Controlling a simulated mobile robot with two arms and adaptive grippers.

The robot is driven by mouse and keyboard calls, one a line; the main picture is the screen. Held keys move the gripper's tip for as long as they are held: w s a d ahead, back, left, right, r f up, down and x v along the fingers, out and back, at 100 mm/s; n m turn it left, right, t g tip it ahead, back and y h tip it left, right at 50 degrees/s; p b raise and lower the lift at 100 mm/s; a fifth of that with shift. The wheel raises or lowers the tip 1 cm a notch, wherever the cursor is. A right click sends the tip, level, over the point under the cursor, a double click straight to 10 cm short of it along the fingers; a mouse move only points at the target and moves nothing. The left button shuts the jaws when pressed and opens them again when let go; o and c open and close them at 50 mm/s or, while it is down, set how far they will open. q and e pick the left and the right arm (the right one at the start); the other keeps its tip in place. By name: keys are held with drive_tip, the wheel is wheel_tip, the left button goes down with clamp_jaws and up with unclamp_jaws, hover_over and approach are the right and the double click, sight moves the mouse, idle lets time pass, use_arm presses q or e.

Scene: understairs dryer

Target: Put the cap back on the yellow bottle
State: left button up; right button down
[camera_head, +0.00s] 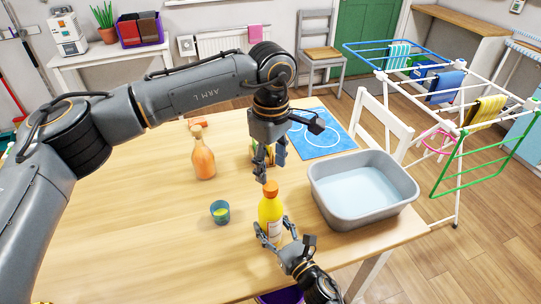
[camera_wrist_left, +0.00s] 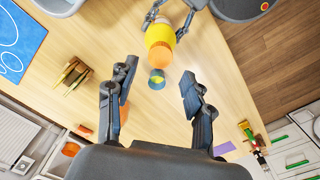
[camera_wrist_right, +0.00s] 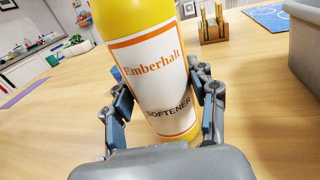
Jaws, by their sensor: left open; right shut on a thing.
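The yellow bottle (camera_head: 270,211) stands upright on the wooden table, near its front edge. An orange cap (camera_head: 271,187) sits on its top; it also shows from above in the left wrist view (camera_wrist_left: 160,56). I cannot tell how tightly it is seated. My right gripper (camera_head: 275,232) is shut around the bottle's body, its fingers on both sides of the label (camera_wrist_right: 157,83) in the right wrist view. My left gripper (camera_head: 263,172) points down just above the cap, open and empty, its fingers apart from it.
A small teal cup (camera_head: 220,212) stands left of the yellow bottle. An orange bottle (camera_head: 202,160) is further back. A grey basin (camera_head: 345,203) stands close on the right. A wooden rack (camera_wrist_right: 213,28) and a blue mat (camera_head: 322,135) lie behind. The table's left part is clear.

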use_arm(q)
drive_tip(key=n, duration=0.4)
drive_tip(key=shift+r, duration=0.1)
drive_tip(key=n, duration=0.6)
drive_tip(key=shift+r+n, duration=0.2)
drive_tip(key=shift+n, duration=0.1)
drive_tip(key=n, duration=0.4)
drive_tip(key=shift+r, duration=0.1)
drive_tip(key=n, duration=0.4)
drive_tip(key=shift+r, duration=0.1)
drive_tip(key=n, duration=0.4)
drive_tip(key=shift+r, duration=0.15)
drive_tip(key=n, duration=0.6)
drive_tip(key=shift+r+n, duration=0.15)
drive_tip(key=shift+n, duration=0.15)
drive_tip(key=n, duration=0.4)
drive_tip(key=shift+r, duration=0.1)
drive_tip(key=n, duration=0.5)
drive_tip(key=shift+r, duration=0.1)
